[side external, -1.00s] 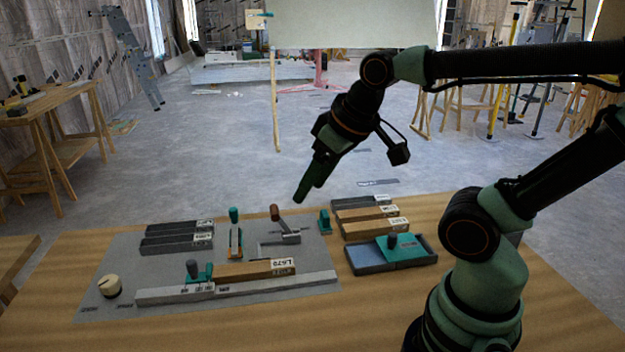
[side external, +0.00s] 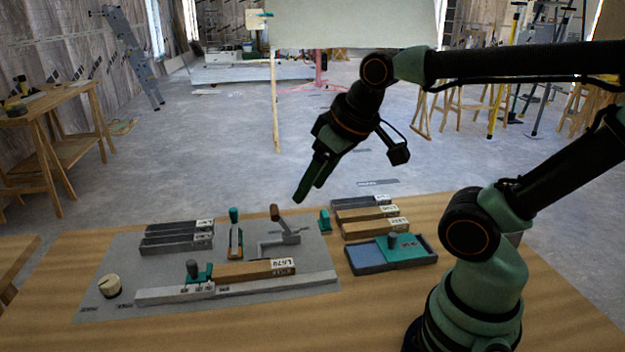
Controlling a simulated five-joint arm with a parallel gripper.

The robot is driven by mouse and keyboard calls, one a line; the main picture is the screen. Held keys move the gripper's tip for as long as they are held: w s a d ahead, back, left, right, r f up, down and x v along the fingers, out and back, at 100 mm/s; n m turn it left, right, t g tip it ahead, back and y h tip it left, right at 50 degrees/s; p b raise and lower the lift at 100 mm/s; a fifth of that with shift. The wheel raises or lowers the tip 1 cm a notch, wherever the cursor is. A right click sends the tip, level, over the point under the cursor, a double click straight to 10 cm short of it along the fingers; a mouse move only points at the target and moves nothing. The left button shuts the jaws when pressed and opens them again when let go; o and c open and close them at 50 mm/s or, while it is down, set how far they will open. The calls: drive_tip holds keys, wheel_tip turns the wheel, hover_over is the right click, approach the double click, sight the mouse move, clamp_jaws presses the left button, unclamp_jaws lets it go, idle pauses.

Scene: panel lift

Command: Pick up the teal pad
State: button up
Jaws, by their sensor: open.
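A flat teal pad (side external: 412,256) with a dark upright knob (side external: 393,241) lies in a shallow dark tray (side external: 392,269) at the right of the work area. It covers the tray's right part, beside a blue surface (side external: 370,257). A smaller upright teal block (side external: 324,221) stands at the grey mat's right edge. My gripper (side external: 301,199) is open and empty, tilted downward in the air. In the picture it is up and left of the tray, above the mat's far edge. One finger largely hides the other.
Labelled bars (side external: 372,226) lie behind the tray. The front table is clear.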

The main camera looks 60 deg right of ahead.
drive_tip(key=w+d+f+m+g, duration=0.25)
drive_tip(key=w+d+m, duration=0.25)
drive_tip(key=w+d, duration=0.4)
drive_tip(key=m+g, duration=0.3)
drive_tip(key=m, duration=0.1)
hover_over(325, 211)
wheel_tip(325, 211, down, 9)
wheel_tip(325, 211, down, 12)
drive_tip(key=shift+a+r, duration=0.1)
drive_tip(key=shift+r, duration=0.15)
clamp_jaws()
